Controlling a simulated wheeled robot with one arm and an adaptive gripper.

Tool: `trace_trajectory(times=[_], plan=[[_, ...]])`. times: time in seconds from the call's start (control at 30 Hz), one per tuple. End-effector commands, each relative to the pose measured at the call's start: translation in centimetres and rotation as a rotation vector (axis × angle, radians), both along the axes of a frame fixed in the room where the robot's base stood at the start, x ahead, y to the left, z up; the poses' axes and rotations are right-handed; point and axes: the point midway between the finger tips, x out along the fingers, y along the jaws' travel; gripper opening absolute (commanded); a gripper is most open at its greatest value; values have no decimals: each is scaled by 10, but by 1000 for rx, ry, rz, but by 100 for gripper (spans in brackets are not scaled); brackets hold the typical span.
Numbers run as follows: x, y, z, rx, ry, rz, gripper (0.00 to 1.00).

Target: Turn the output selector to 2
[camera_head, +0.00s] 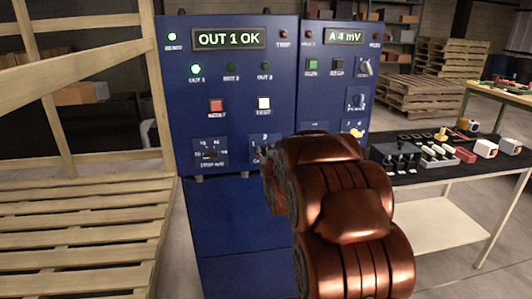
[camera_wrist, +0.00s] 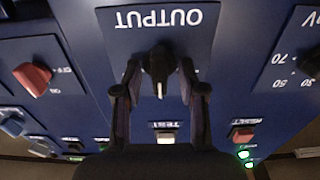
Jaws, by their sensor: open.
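The output selector is a dark knob (camera_wrist: 160,66) on a blue plate lettered OUTPUT, upside down in the wrist view. Its pale pointer line points toward the bottom of that picture. My gripper (camera_wrist: 160,78) is open, with one finger on each side of the knob; I cannot tell whether they touch it. In the head view, my copper-coloured arm hides most of the selector; part of its plate (camera_head: 264,139) shows. The display (camera_head: 229,39) reads OUT 1 OK, and the OUT 1 lamp (camera_head: 196,69) glows green.
A red button (camera_head: 216,106) and a white TEST button (camera_head: 264,103) are above the selector. A threshold dial (camera_head: 209,154) is to its left. A second blue cabinet (camera_head: 343,75) adjoins on the right. A black-topped table (camera_head: 446,174) with parts stands further right; wooden racking (camera_head: 80,215) is at left.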

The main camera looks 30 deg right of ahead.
Motion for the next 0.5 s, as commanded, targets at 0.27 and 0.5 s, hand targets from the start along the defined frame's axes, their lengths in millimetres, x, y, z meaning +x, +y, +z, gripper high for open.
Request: trace_trajectory(times=[0.27, 0.5], plan=[[-23, 10, -2, 1, 3, 0, 41], [-51, 22, -1, 2, 4, 0, 41]])
